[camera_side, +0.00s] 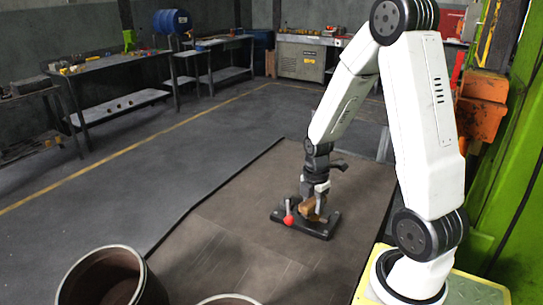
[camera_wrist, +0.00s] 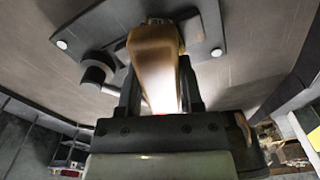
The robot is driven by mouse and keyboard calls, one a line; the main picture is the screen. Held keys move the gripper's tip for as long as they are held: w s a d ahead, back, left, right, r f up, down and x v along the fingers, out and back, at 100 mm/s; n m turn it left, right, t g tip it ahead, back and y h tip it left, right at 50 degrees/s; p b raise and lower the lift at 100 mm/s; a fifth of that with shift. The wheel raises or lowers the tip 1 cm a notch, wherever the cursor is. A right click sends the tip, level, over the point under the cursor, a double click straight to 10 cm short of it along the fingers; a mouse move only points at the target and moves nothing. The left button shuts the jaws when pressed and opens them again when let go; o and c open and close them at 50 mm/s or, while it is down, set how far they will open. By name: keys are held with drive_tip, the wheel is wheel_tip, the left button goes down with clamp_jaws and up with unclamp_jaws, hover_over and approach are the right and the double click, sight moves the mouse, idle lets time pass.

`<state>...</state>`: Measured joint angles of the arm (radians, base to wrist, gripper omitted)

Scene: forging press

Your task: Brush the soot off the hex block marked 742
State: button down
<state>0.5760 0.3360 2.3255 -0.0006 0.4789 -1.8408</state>
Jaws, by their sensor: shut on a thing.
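My gripper (camera_side: 318,192) points down over the dark fixture plate (camera_side: 321,232) on the mat. It is shut on a brown, wood-coloured piece (camera_side: 307,208) that looks like a brush handle. In the wrist view this piece (camera_wrist: 154,60) fills the space between the fingers, and its far end lies over the plate (camera_wrist: 205,18). Its bristles cannot be made out. A red ball knob (camera_side: 289,220) stands at the left side of the plate. I cannot make out the hex block, the number 742 or any soot; the gripper and held piece hide the plate's middle.
The brown mat (camera_side: 240,215) around the plate is clear. Two round bins stand at the front; one (camera_side: 108,282) shows mostly whole. Workbenches (camera_side: 115,75) line the back left. A green machine frame (camera_side: 515,180) rises at the right.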

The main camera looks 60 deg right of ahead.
drive_tip(key=shift+s+d, duration=0.25)
drive_tip(key=shift+d, duration=0.4)
drive_tip(key=shift+s+d, duration=0.2)
drive_tip(key=shift+d, duration=0.4)
drive_tip(key=shift+f, duration=0.1)
drive_tip(key=shift+w+a, duration=0.3)
drive_tip(key=shift+a, duration=0.6)
drive_tip(key=shift+w+a, duration=0.25)
drive_tip(key=shift+a, duration=0.6)
drive_tip(key=shift+d, duration=0.25)
drive_tip(key=shift+s+d, duration=0.3)
drive_tip(key=shift+d, duration=0.45)
drive_tip(key=shift+s+d, duration=0.3)
drive_tip(key=shift+d, duration=0.45)
drive_tip(key=shift+a, duration=0.1)
drive_tip(key=shift+w+a, duration=0.3)
drive_tip(key=shift+a, duration=0.55)
drive_tip(key=shift+w+a, duration=0.25)
drive_tip(key=shift+a, duration=0.55)
drive_tip(key=shift+d, duration=0.1)
drive_tip(key=shift+s+d, duration=0.25)
drive_tip(key=shift+d, duration=0.6)
drive_tip(key=shift+s+d, duration=0.25)
drive_tip(key=shift+d, duration=0.55)
